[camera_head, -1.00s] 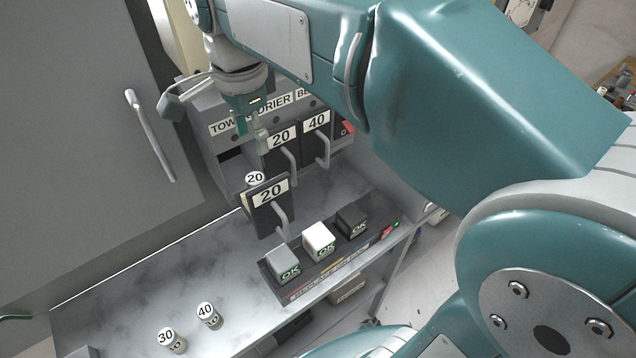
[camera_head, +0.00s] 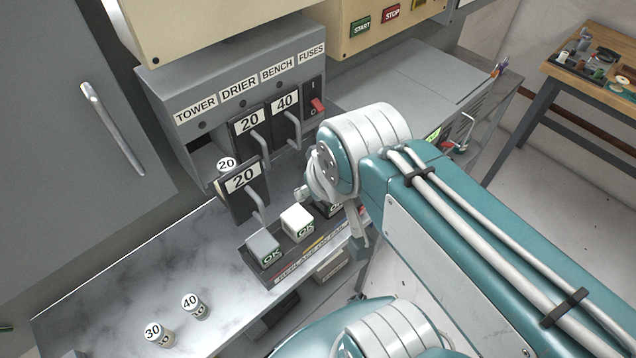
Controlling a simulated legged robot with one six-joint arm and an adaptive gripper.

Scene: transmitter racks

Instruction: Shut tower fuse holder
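The tower fuse holder (camera_head: 237,203) is a dark block with a white "20" label and a grey handle. It is tilted out from the fuse box (camera_head: 170,115), below the TOWER label (camera_head: 196,110). A fuse marked 20 (camera_head: 227,164) shows at its top, behind the label plate. The drier holder (camera_head: 248,124), labelled 20, and the bench holder (camera_head: 286,103), labelled 40, stand upright in the box. My gripper (camera_head: 335,222) is right of the tower holder, near the tester, and apart from the holder. My wrist partly hides its fingers, so their opening is unclear.
Loose fuses marked 30 (camera_head: 158,334) and 40 (camera_head: 194,305) stand at the counter's front left. A red switch (camera_head: 318,105) is at the box's right end. A cabinet door handle (camera_head: 112,128) juts out left.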

